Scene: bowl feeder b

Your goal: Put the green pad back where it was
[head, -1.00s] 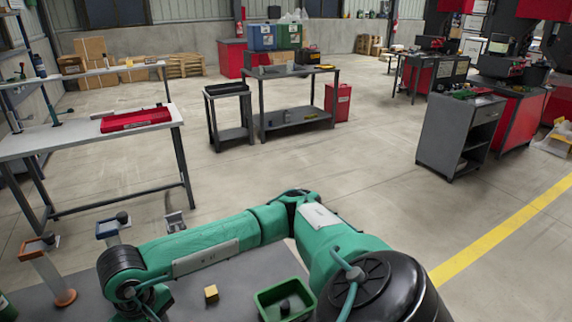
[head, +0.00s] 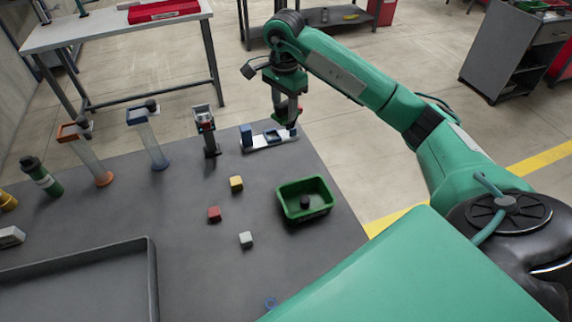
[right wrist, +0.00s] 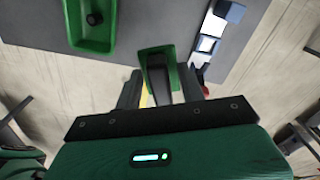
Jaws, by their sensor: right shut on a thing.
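My right gripper (head: 286,112) points down over the far right edge of the grey table. In the right wrist view the gripper (right wrist: 160,88) is shut on a green piece (right wrist: 158,54), which I take for the green pad. Its near end is hidden between the fingers, and a dark face shows within its green edges. In the head view the pad is mostly hidden by the gripper. A white fixture with blue blocks (head: 256,141) lies just below the gripper; I cannot tell whether the pad touches it. My left gripper is not in view.
A green tray with a black knob (head: 287,212) stands nearby. Yellow (head: 236,183), red (head: 214,214) and pale (head: 246,239) cubes lie left of it. Upright dispensers (head: 148,140) line the far edge. A large dark tray (head: 152,270) fills the front left.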

